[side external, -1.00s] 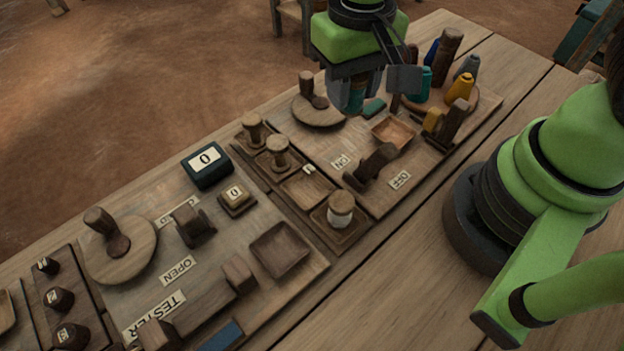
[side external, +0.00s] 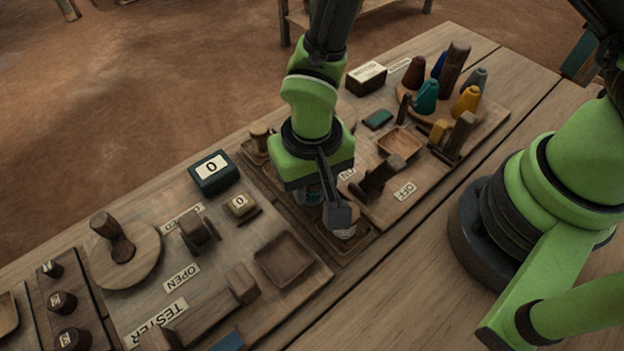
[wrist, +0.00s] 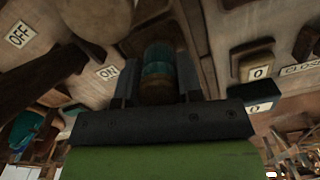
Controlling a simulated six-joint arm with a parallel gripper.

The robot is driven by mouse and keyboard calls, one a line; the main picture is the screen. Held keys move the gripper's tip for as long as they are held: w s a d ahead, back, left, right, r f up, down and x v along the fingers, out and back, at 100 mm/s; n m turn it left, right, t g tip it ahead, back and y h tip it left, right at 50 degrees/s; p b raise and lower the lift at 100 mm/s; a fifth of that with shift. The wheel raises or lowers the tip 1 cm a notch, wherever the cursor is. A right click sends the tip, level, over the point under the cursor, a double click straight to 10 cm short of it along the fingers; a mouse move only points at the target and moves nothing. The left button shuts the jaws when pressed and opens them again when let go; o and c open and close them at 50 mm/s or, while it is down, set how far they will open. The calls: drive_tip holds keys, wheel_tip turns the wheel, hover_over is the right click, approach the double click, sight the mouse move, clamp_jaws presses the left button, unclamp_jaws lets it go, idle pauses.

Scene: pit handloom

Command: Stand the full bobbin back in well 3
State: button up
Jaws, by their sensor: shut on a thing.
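My gripper (side external: 325,200) points down over the row of square wells (side external: 352,248) in the middle of the bench. It is shut on a bobbin wound with teal thread (wrist: 157,66), which sits upright between the two fingers in the wrist view. In the side view only a patch of the teal thread (side external: 313,196) shows beside the finger. It is over or in the third well from the far end; the gripper hides the well, so I cannot tell if the bobbin touches its floor. A pale-wound bobbin (side external: 345,232) stands in the nearest well, close by the finger.
A wooden bobbin (side external: 259,138) shows at the far end of the well row. The tester board (side external: 283,258) lies left of the row, with a counter box (side external: 213,172). A board with a lever (side external: 380,175) and coloured cones (side external: 426,97) lies right.

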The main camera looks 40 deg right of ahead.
drive_tip(key=shift+f, duration=0.2)
drive_tip(key=shift+f, duration=0.2)
drive_tip(key=o, duration=0.9)
drive_tip(key=shift+o, duration=0.2)
drive_tip(key=shift+r, duration=0.15)
